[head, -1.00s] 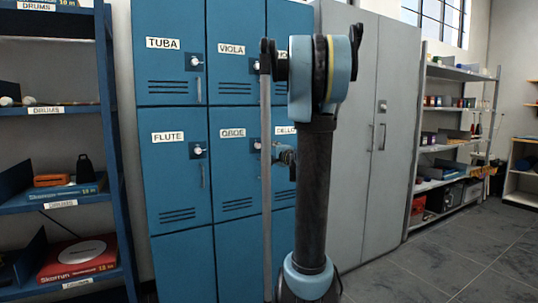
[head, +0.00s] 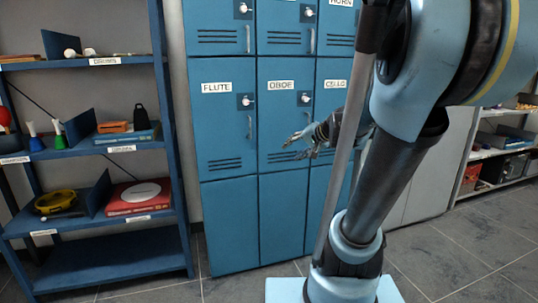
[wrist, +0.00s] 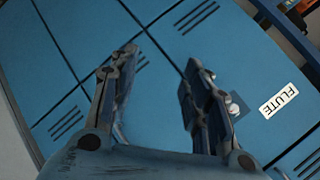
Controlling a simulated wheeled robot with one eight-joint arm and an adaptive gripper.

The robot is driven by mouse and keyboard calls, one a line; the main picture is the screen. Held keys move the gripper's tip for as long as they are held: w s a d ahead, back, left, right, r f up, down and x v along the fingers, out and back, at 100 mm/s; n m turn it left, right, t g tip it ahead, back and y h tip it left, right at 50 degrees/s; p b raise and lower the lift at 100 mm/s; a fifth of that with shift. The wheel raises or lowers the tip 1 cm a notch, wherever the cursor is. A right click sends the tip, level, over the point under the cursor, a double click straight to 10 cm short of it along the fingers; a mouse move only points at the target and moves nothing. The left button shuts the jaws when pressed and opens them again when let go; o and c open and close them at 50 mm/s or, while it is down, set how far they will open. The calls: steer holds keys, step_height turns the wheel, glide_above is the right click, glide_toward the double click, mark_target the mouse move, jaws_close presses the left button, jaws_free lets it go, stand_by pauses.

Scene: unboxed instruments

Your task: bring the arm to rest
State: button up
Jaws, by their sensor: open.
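My gripper (head: 301,143) is in front of the blue lockers, over the locker labelled OBOE. Part of my arm hides what lies behind it in the head view. In the wrist view my gripper (wrist: 158,85) has its two fingers spread apart with nothing between them. The blue locker doors (wrist: 90,50) fill the background there, all shut. The FLUTE label (wrist: 279,100) shows at the right of the wrist view, turned on its side.
A blue shelf rack (head: 115,262) stands at the left with books, a black bell-shaped thing and a yellow round thing on it. Grey metal shelves (head: 490,155) stand at the far right. The grey tiled floor (head: 470,250) is bare at the right.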

steer(key=s+d+f+n+g+h, duration=0.2)
steer(key=s+f, duration=0.6)
steer(key=s, duration=0.4)
steer(key=s+d+f+n+g+h, duration=0.2)
steer(key=s+d+f+g+h, duration=0.2)
steer(key=s+d+f, duration=0.3)
steer(key=s+h, duration=0.1)
steer(key=s, duration=0.4)
steer(key=shift+f+n, duration=0.3)
steer(key=shift+f, duration=0.05)
